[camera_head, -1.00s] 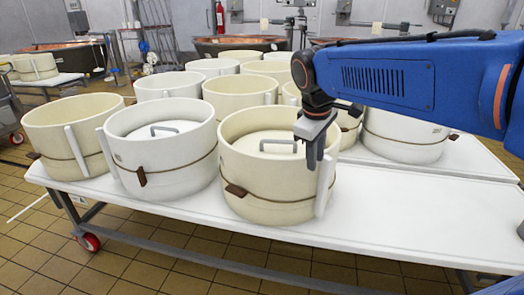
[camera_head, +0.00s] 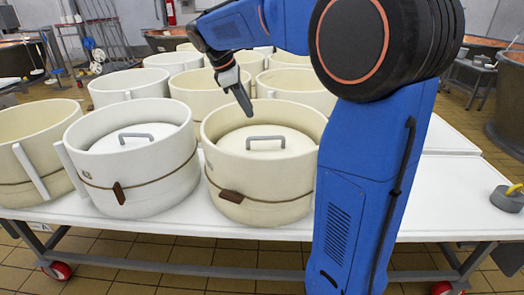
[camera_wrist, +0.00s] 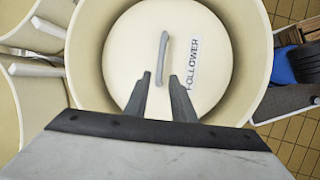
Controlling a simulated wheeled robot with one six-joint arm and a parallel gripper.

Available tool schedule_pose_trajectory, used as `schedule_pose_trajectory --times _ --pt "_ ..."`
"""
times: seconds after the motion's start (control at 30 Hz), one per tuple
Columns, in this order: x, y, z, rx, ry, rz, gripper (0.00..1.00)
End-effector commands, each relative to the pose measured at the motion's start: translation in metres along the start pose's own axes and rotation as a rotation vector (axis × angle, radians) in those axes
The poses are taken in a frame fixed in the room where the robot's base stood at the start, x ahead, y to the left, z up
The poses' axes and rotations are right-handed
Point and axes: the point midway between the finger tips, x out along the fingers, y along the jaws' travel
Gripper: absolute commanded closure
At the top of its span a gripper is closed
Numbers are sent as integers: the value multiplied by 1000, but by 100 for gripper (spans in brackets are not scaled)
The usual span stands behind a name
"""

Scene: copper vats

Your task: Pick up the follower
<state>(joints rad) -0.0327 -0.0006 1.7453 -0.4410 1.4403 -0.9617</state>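The follower (camera_wrist: 135,40) is a round cream disc marked "FOLLOWER", lying inside a cream hoop mould; it also shows in the head view (camera_head: 238,141). A grey bar handle (camera_wrist: 163,58) crosses its middle, and shows in the head view (camera_head: 266,139). My gripper (camera_wrist: 162,78) is open and empty, its two fingers apart with the handle ahead of and between the line of their tips. In the head view my gripper (camera_head: 245,103) hangs above the far left rim of that mould, pointing down. The gap in height to the handle is hard to judge.
A second mould (camera_head: 135,160) with a handled disc stands just left, and several more moulds stand behind on the white table (camera_head: 240,236). A grey weight with a handle (camera_head: 508,199) sits at the table's right end. My arm hides part of the table.

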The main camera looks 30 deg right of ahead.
Motion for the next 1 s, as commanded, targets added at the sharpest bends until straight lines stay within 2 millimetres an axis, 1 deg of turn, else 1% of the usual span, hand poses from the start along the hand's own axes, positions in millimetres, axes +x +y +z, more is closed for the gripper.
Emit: schedule_pose_trajectory --times 0.03,0.1,0.5,0.6,0.83,1.0 --pt "10 -1 1 1 -2 -3 77" --pt "22 -1 1 1 -1 -3 77" --pt "90 -1 1 2 0 -3 77" --pt "100 -1 0 1 0 -2 77" --pt "112 -1 1 2 1 -1 77" --pt "136 -3 5 2 0 -3 77"
